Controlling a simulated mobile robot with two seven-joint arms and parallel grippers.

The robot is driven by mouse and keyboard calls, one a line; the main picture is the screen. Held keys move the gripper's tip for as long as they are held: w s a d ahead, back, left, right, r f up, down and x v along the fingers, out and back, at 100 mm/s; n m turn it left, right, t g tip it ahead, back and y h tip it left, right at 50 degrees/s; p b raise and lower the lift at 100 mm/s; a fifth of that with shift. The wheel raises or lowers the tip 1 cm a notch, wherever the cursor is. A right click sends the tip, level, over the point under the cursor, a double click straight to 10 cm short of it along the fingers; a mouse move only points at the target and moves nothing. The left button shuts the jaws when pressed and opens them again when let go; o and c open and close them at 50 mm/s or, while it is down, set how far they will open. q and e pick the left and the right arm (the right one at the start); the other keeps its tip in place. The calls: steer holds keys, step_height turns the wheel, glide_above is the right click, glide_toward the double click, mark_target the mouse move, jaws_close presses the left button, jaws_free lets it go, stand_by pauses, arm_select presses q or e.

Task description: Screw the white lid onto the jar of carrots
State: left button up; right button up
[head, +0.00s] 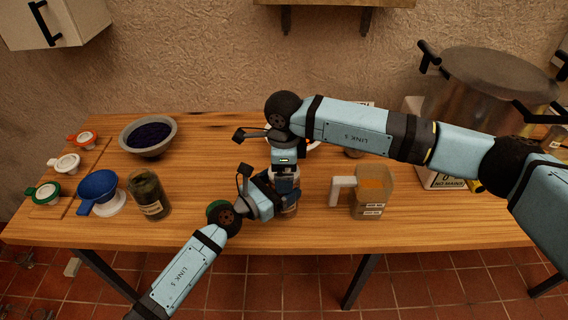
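My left gripper (284,196) reaches in from the lower left to a small jar (292,209) near the front middle of the table. Most of this jar is hidden by the grippers, and its contents cannot be made out. My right gripper (286,174) points down directly above the same spot, close over the jar. The fingertips of both are too covered to tell open from shut. A round white lid-like piece (66,163) lies on the wooden board at the left, between an orange one (84,138) and a green one (46,192). No carrots are clearly recognisable.
A pitcher with orange contents (372,192) stands right of the grippers. A dark green jar (149,195), a blue funnel-like piece (97,187) and a grey bowl (148,137) stand left. A large metal pot (480,90) is at the back right. The front right table is clear.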

steer(key=c, duration=0.9)
steer(key=o, duration=0.9)
steer(key=shift+o, duration=0.2)
steer(key=shift+r, duration=0.15)
step_height(320, 180, up, 12)
arm_select(q)
steer(key=o, duration=1.6)
